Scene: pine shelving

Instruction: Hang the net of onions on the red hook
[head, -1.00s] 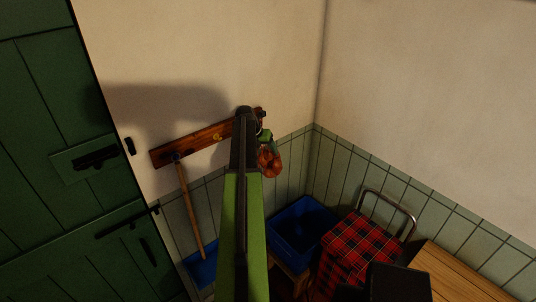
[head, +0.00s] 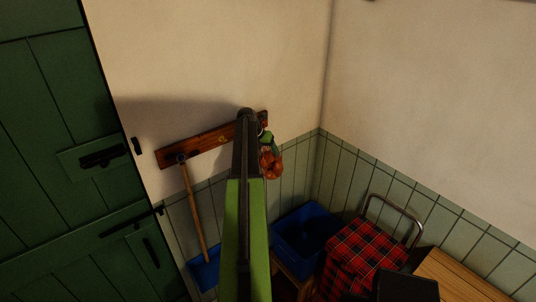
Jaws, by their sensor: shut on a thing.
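The net of onions (head: 271,164), an orange-brown bundle, hangs just right of the end of my arm, in front of the tiled wall below the rack's right end. My gripper (head: 265,135) is shut on the top of the net; its fingertips are small and partly hidden by my arm. A wooden hook rack (head: 203,145) is on the wall. My arm covers part of its right half. The red hook cannot be made out clearly; the rack's right end shows beside my arm. I cannot tell whether the net touches a hook.
A yellow hook (head: 222,139) is on the rack. A long wooden-handled tool (head: 194,210) hangs from its left end. Below are a blue crate (head: 305,232) and a red tartan trolley (head: 360,250). A green door (head: 60,150) stands at left.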

